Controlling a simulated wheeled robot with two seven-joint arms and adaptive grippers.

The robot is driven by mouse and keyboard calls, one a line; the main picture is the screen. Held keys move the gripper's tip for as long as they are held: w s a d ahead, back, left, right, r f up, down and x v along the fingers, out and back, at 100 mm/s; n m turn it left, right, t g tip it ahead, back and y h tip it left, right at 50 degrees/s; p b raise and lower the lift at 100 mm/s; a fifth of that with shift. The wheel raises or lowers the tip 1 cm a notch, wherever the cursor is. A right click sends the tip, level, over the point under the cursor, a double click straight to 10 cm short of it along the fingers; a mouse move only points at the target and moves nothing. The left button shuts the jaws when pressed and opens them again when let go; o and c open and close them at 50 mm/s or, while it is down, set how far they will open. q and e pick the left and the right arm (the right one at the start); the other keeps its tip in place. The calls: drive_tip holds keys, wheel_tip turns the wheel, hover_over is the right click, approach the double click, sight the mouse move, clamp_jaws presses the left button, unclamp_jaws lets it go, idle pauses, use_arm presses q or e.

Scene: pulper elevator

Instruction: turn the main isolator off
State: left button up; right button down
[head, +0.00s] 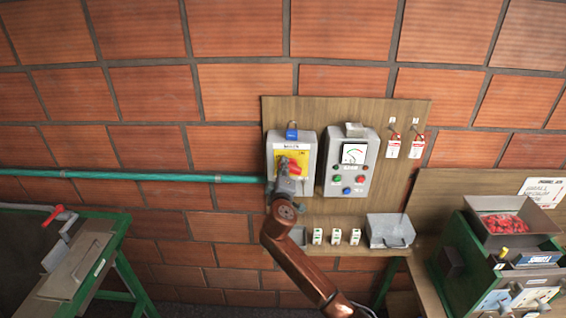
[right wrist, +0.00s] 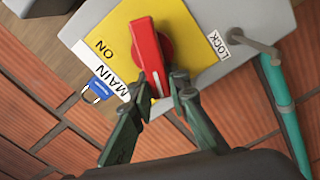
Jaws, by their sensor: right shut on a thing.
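The main isolator is a grey box (head: 308,150) on the wooden wall board, with a yellow plate (right wrist: 115,35) marked ON. A MAIN label and a LOCK label show in the right wrist view. Its red rotary handle (right wrist: 147,45) sits on the yellow plate; it also shows in the head view (head: 293,172). My right gripper (right wrist: 161,88) is shut on the lower end of the red handle, one finger on each side. In the head view the right gripper (head: 284,180) covers the lower part of the box. My left gripper is not in view.
A blue padlock (right wrist: 97,90) hangs beside the MAIN label. A grey meter box (head: 350,185) with buttons stands close right of the isolator. Red-and-white tags (head: 393,148) hang further right. A metal box (head: 390,230) sits below. A green pipe (head: 150,176) runs left.

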drive_tip(key=shift+w+d+f+n+p, duration=0.15)
drive_tip(key=shift+f+n+p, duration=0.15)
drive_tip(key=shift+n, duration=0.4)
drive_tip(key=shift+s+d+f+n+p, duration=0.1)
drive_tip(key=shift+d+f+n+p, duration=0.2)
drive_tip(key=shift+n, duration=0.4)
drive_tip(key=shift+w+d+f+n+p, duration=0.1)
drive_tip(key=shift+f+n+p, duration=0.25)
drive_tip(key=shift+n, duration=0.35)
drive_tip(key=c, duration=2.1)
unclamp_jaws()
drive_tip(key=shift+r, duration=0.1)
drive_tip(key=shift+o, duration=1.3)
drive_tip(key=shift+d, duration=0.15)
drive_tip(key=shift+a+r, duration=0.1)
drive_tip(key=shift+a, duration=0.4)
drive_tip(key=shift+d, duration=0.1)
drive_tip(key=s, duration=1.2)
